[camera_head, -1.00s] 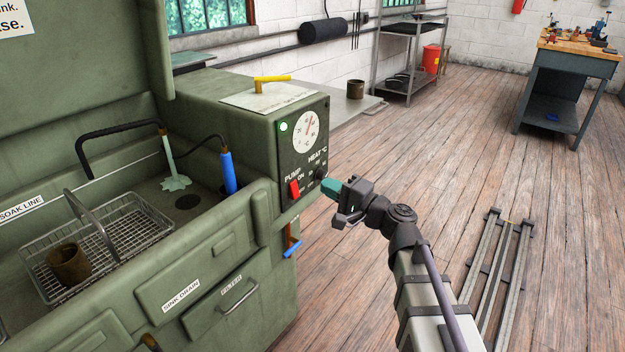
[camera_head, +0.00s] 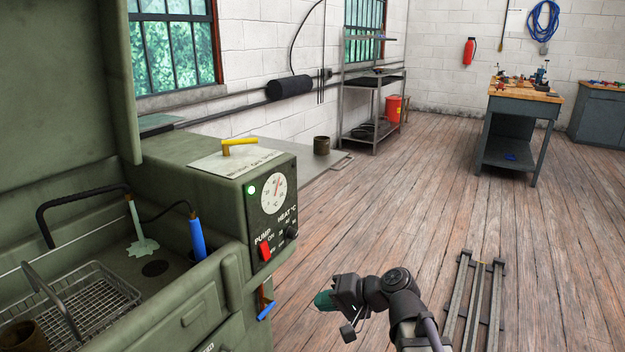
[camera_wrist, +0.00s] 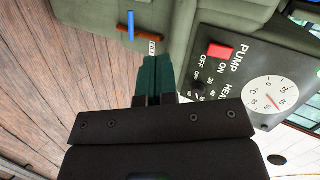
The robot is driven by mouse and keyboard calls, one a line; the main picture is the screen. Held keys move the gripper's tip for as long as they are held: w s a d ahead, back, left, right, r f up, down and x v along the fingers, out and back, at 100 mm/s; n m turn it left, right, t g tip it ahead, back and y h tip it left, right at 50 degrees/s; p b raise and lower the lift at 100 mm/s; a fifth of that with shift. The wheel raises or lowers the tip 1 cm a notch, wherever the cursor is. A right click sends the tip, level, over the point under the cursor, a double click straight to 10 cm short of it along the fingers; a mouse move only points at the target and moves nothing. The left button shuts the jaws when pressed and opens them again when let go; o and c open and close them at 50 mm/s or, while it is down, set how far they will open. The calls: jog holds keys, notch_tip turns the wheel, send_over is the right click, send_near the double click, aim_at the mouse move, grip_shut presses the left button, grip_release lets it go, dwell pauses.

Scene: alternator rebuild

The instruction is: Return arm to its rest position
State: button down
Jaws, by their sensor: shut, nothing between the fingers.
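My gripper (camera_head: 325,300) is at the lower middle of the head view, over the wood floor to the right of the green washer cabinet (camera_head: 190,170). Its teal fingers are together with nothing between them, as the wrist view (camera_wrist: 157,70) also shows. The gripper is apart from the control panel (camera_head: 272,212), which carries a red pump switch (camera_head: 265,250), a heat knob (camera_head: 291,232) and a white dial (camera_head: 273,194). A green light (camera_head: 251,190) is lit on the panel. In the wrist view the panel lies right of the fingers.
A blue-handled valve (camera_head: 266,311) sticks out of the cabinet's side near my gripper. Floor rails (camera_head: 478,300) lie to the right. A wire basket (camera_head: 80,305) sits in the sink. A workbench (camera_head: 515,130) stands at the back, with open floor before it.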

jog(key=s+d+f+n+g+h+p, duration=0.1)
jog(key=s+d+f+g+h, duration=0.1)
jog(key=s+d+f+h, duration=0.35)
jog(key=s+d+f+n+g+h, duration=0.1)
jog(key=s+d+f+g+h, duration=0.15)
jog(key=d+h, duration=0.5)
notch_tip(320, 180, up, 25)
jog(key=y+p, duration=0.1)
jog(key=p, duration=2.4)
jog(key=shift+s+d, duration=0.2)
jog(key=shift+t, duration=0.25)
